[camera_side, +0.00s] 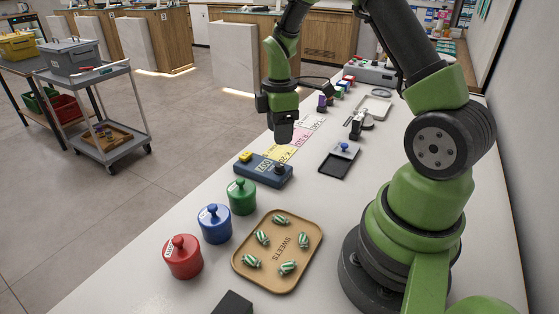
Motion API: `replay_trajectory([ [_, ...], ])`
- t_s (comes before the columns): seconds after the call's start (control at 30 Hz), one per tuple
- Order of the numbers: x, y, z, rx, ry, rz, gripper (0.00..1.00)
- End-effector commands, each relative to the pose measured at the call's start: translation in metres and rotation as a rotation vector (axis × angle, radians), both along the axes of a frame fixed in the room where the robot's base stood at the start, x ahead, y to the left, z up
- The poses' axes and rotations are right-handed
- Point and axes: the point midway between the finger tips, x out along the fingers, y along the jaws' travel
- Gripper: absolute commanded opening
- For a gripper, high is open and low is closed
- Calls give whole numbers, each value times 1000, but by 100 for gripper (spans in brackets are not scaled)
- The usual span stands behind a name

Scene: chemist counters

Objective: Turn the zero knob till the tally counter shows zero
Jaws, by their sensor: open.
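The tally counter (262,175) is a dark blue box on the white counter, left of the picture's middle. It has a yellow button (245,157) on its left end and a dark round knob (279,168) on its right end. A light number window (263,165) sits between them; its digits are too small to read surely. My gripper (284,138) points down above the knob end, apart from the counter. It is open, with nothing seen in it. Its finger gap is hard to see from this side.
Green, blue and red lidded jars (214,224) stand in front of the tally counter. A tan tray (239,262) of striped sweets lies to their right. A black-and-grey pad (334,166) and coloured cards (285,153) lie nearby. Bare counter surrounds the tally counter's right side.

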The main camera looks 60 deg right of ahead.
Motion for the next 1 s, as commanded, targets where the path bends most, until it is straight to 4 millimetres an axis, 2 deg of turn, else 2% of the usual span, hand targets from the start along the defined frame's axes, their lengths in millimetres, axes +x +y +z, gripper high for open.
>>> replay_trajectory([
  [0.2, -2, 1, -42, 4, 7, -3, 50],
  [0.4, -1, 1, -73, 2, 4, -3, 50],
  [0.6, 0, 1, -86, 1, 1, -4, 50],
  [0.87, 0, 1, -87, 1, -1, -4, 50],
  [1.0, 0, 1, -87, 1, -1, -4, 18],
])
